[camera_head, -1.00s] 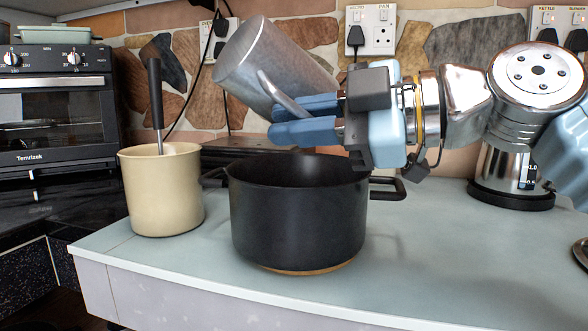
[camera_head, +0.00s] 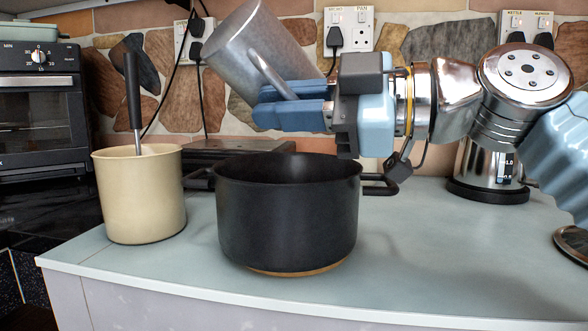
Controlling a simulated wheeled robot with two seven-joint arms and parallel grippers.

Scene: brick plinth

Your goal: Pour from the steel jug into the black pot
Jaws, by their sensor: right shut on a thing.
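The black pot (camera_head: 287,215) stands upright on the pale counter, with a dark interior and side handles. I cannot see any liquid in the pot or a stream from the jug. My left gripper is not in view.
A cream crock (camera_head: 139,198) with a black-handled utensil (camera_head: 133,95) stands left of the pot. A toaster oven (camera_head: 40,110) is at the far left. A steel appliance (camera_head: 488,170) stands at the back right. The counter (camera_head: 420,260) is clear at front right.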

